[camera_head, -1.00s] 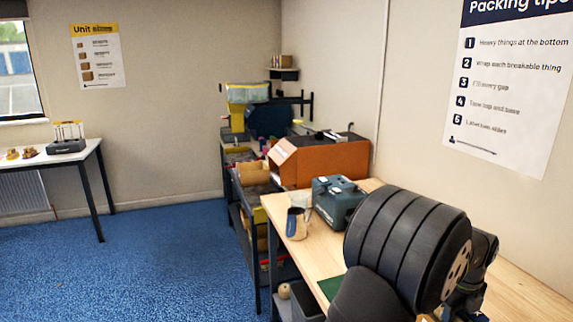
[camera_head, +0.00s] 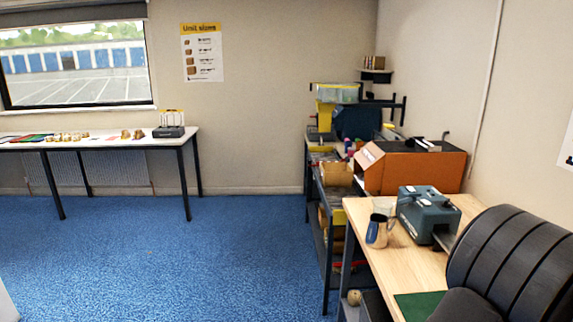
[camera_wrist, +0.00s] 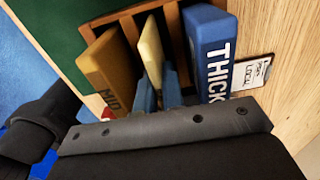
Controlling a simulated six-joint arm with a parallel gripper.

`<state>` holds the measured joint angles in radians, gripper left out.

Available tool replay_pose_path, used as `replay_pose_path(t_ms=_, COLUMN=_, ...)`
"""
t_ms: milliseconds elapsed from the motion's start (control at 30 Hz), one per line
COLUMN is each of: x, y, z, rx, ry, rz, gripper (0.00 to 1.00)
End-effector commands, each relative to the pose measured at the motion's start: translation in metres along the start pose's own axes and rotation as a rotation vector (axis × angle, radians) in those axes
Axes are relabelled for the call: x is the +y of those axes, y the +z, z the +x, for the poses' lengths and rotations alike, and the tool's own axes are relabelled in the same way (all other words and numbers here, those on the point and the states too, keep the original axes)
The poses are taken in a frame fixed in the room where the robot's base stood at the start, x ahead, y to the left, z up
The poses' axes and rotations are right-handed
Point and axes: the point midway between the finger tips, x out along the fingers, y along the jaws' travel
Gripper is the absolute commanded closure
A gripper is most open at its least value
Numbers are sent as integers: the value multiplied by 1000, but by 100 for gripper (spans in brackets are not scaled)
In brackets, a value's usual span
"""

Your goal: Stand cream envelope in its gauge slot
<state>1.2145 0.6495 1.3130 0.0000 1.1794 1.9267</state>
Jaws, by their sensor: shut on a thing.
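In the wrist view my gripper (camera_wrist: 159,86) has its blue fingertips closed on either side of a thin cream envelope (camera_wrist: 151,48). The envelope stands on edge, slightly tilted in the picture, at the wooden slotted gauge rack (camera_wrist: 128,27). It lies between a mustard block marked MID (camera_wrist: 103,70) and a blue block marked THICK (camera_wrist: 209,48). Its lower edge is hidden by the fingers, so I cannot tell how deep it sits in a slot. The head view does not show my gripper, the envelope or the rack.
A green mat (camera_wrist: 55,30) lies beside the rack on the wooden bench (camera_wrist: 258,25). A small printed card (camera_wrist: 250,73) lies right of the blue block.

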Motion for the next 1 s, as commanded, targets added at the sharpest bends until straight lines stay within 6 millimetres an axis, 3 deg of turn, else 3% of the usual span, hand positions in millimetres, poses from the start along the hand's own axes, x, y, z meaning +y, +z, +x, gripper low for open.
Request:
replay_pose_path(t_ms=600, x=0, y=0, z=-38, rx=-1, ry=-2, rz=0, gripper=100)
replay_pose_path(t_ms=1000, x=0, y=0, z=-42, rx=0, ry=0, rz=0, gripper=100)
